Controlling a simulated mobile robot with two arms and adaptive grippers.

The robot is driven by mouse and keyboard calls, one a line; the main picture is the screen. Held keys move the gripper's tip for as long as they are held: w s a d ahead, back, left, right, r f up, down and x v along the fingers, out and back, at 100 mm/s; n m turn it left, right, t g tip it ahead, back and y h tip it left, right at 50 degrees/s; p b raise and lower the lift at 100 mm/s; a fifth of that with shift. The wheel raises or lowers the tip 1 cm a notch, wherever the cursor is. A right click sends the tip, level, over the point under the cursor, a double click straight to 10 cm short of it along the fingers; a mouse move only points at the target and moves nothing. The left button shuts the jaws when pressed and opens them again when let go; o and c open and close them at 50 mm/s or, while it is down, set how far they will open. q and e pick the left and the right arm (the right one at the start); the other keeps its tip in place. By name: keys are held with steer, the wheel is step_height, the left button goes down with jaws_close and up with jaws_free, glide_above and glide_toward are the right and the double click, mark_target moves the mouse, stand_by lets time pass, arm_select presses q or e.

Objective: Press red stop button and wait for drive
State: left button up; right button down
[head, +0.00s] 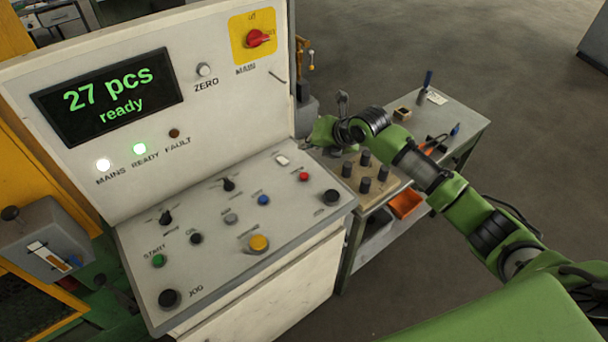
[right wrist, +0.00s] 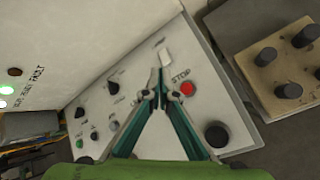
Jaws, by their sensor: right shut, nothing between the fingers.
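The red stop button (head: 303,176) is on the right part of the sloped control desk (head: 215,262). In the right wrist view, the red button (right wrist: 187,89) lies just right of my fingertips, under the label STOP. My right gripper (head: 309,146) is at the desk's far right edge, beyond the button. Its fingers (right wrist: 158,76) are shut and empty, and look apart from the button. The display (head: 108,97) reads "27 pcs ready". The MAINS lamp (head: 103,165) is lit white, the READY lamp (head: 140,149) green, and the FAULT lamp (head: 174,133) is dark. My left gripper is out of view.
A white button (head: 282,160) and a black knob (head: 331,197) flank the red one. A yellow button (head: 259,243) sits nearer the front. The upright panel (head: 220,115) rises behind. A side table (head: 455,112) with a block of dark pegs (head: 365,186) stands right.

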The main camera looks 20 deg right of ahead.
mark_target(306, 176)
steer(key=shift+f, duration=0.15)
step_height(306, 176, down, 9)
steer(key=b, duration=0.6)
steer(key=shift+r+b, duration=0.2)
steer(key=shift+b, duration=0.1)
steer(key=shift+f, duration=0.15)
stand_by(1.0)
steer(key=shift+f+b, duration=0.25)
steer(key=shift+b, duration=0.1)
steer(key=shift+f+b, duration=0.3)
steer(key=shift+f, duration=0.15)
stand_by(0.5)
steer(key=shift+r, duration=0.1)
steer(key=shift+r+p, duration=0.65)
steer(key=shift+r, duration=0.1)
